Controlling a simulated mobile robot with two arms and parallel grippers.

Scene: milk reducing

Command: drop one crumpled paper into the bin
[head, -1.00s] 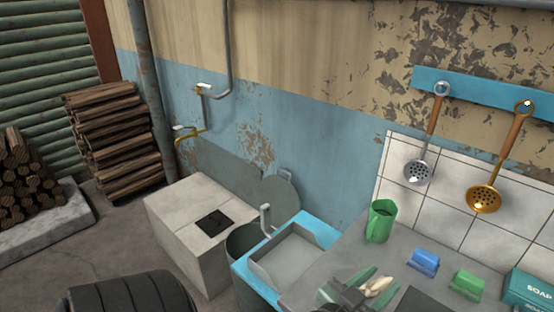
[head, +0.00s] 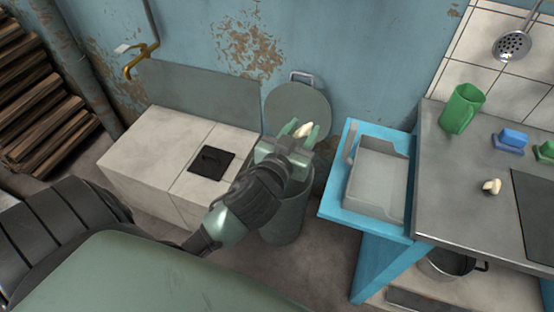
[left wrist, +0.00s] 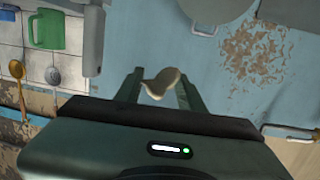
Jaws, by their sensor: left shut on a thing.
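A crumpled paper (head: 303,130), cream-coloured, is held between the green fingers of my left gripper (head: 301,132). In the left wrist view the paper (left wrist: 165,82) sits between the two fingers of my left gripper (left wrist: 160,90). The bin (head: 288,215) is a grey-green cylinder on the floor, and its round lid (head: 298,103) stands raised at the back. The gripper is over the bin in the head view and hides most of its opening. A second crumpled paper (head: 491,187) lies on the counter at the right. My right gripper is not in view.
A blue stand (head: 335,205) with a grey tray (head: 378,185) is right of the bin. A tiled block (head: 150,160) is to the left. The grey counter (head: 450,215) holds a green mug (head: 461,108) and a blue object (head: 510,142).

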